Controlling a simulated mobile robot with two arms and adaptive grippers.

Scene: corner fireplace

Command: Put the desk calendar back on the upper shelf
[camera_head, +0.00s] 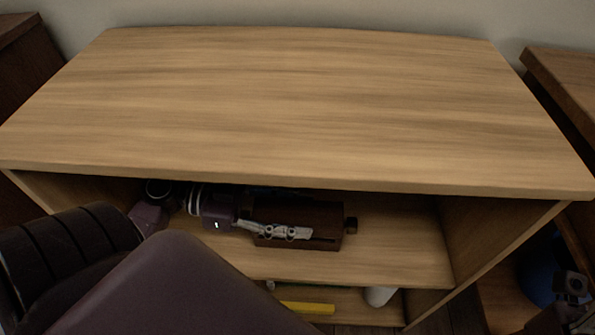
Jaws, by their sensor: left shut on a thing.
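The desk calendar (325,215) looks like a dark brown wooden block with a small knob on its right end. It is inside the upper shelf (400,262) of the light wooden unit, under the top board. My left gripper (298,233) reaches in from the left and is shut on the calendar's front side. The calendar's upper edge is shadowed by the top board, and I cannot tell whether its base touches the shelf. Part of my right gripper (572,288) shows dark at the lower right edge, away from the calendar; its fingers are unclear.
The unit's top board (300,110) is bare. The upper shelf is clear right of the calendar, up to the side wall (500,240). Below, a yellow thing (306,307) and a white rounded thing (380,296) show. A blue round thing (540,270) is at right.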

